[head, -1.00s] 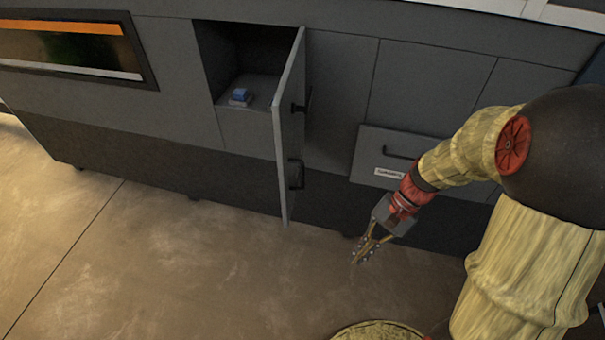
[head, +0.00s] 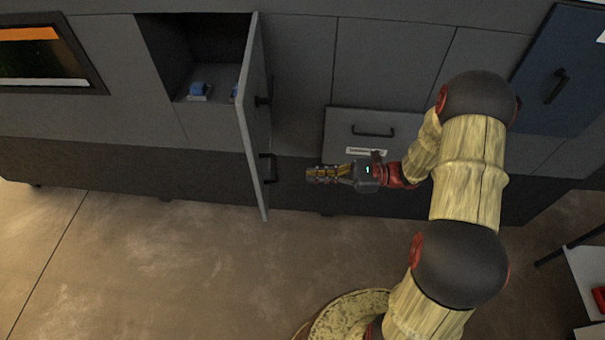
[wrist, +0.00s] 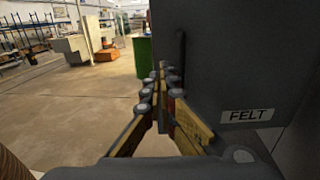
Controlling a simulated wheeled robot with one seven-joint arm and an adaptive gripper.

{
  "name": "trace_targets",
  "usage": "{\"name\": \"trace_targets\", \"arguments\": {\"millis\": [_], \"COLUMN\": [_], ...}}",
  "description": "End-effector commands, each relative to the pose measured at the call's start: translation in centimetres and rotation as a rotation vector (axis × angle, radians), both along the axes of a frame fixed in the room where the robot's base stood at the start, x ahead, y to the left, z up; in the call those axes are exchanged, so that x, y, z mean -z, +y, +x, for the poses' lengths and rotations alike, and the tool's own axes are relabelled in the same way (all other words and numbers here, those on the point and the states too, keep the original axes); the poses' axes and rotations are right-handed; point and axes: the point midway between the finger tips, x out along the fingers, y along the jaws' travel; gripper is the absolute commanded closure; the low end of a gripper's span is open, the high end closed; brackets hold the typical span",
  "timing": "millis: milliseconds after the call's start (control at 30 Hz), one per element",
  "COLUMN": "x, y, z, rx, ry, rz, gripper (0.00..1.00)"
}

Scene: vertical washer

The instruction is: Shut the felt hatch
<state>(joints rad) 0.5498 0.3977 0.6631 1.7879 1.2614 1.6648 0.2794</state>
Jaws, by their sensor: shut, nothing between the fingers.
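The felt hatch (head: 250,110) is a tall grey door standing wide open, sticking out from the dark machine front. Its outer face, with two dark handles, is turned to the right. In the wrist view the hatch (wrist: 215,75) fills the right side, with a white FELT label (wrist: 247,115) and a dark upright handle near its free edge. My gripper (head: 312,174) is shut and empty. It points left at the outer face from the right, with a gap between them in the head view. In the wrist view the fingertips (wrist: 160,80) lie near the free edge.
The open compartment (head: 165,60) behind the hatch holds small blue items (head: 198,92). A labelled drawer front (head: 340,125) is behind my arm. A blue panel (head: 575,70) with a handle is at right. The floor (head: 170,255) in front is clear.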

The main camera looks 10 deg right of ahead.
Motion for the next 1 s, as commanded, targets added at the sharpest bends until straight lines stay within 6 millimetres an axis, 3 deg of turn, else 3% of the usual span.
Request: {"name": "trace_targets", "arguments": {"millis": [533,733,1000], "x": [0.0,0.0,0.0], "y": [10.0,11.7,12.1], "z": [2.1,2.6,2.7], "rx": [-0.005,-0.003,-0.001], "ry": [0.000,-0.001,-0.001], "rz": [-0.002,-0.002,-0.002], "gripper": [1.00,1.00,1.00]}}
